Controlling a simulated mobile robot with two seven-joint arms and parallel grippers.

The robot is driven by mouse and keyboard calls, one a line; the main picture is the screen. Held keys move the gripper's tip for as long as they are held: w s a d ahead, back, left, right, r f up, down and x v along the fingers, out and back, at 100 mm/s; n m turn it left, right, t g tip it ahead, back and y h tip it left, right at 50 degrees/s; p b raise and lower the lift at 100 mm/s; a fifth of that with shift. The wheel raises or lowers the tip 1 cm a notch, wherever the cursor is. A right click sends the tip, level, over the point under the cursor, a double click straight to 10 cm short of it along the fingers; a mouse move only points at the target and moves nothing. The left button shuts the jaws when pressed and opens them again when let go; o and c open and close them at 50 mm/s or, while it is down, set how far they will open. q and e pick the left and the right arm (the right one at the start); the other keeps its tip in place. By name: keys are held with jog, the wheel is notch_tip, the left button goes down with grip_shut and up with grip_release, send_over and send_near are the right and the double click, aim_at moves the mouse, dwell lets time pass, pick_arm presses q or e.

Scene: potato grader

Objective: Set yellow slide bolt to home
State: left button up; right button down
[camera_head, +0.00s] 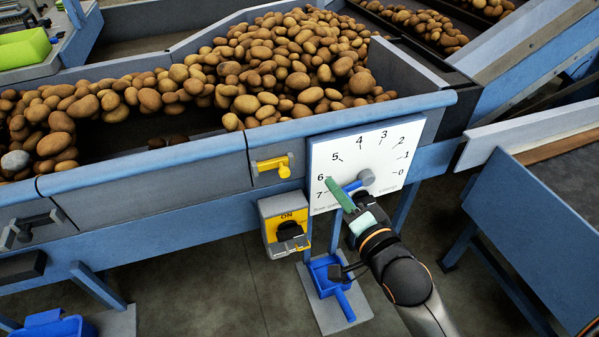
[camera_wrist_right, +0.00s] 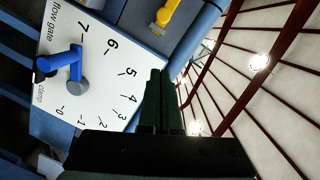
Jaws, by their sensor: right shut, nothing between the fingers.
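The yellow slide bolt (camera_head: 270,164) sits on a grey plate on the front wall of the potato trough, left of the white dial board. Its knob end is toward the right of the plate. Part of the bolt also shows at the top of the wrist view (camera_wrist_right: 167,14). My right gripper (camera_head: 331,183) is in front of the dial board, right of and below the bolt and apart from it. Its green fingers are together and empty; they also show in the wrist view (camera_wrist_right: 158,75). My left gripper is not in view.
The white dial board (camera_head: 335,150), numbered 0 to 7, has a blue lever (camera_wrist_right: 74,62) close to my right gripper. Below the bolt is a yellow and grey switch box (camera_head: 270,210) marked ON. Potatoes (camera_head: 290,60) fill the trough.

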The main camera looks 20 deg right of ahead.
send_near(289, 159)
jog(key=w+d+r, duration=0.1)
jog(key=w+d, duration=0.2)
jog(key=w, duration=0.1)
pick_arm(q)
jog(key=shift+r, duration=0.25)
pick_arm(e)
jog(key=shift+w+a+f, duration=0.1)
jog(key=shift+a+f, duration=0.15)
jog(key=shift+a, duration=0.35)
jog(key=shift+s+a+f, duration=0.1)
jog(key=shift+a+f, duration=0.15)
jog(key=shift+a, duration=0.3)
jog(key=shift+w+a+f, duration=0.1)
jog(key=shift+a+f, duration=0.15)
jog(key=shift+a, duration=0.35)
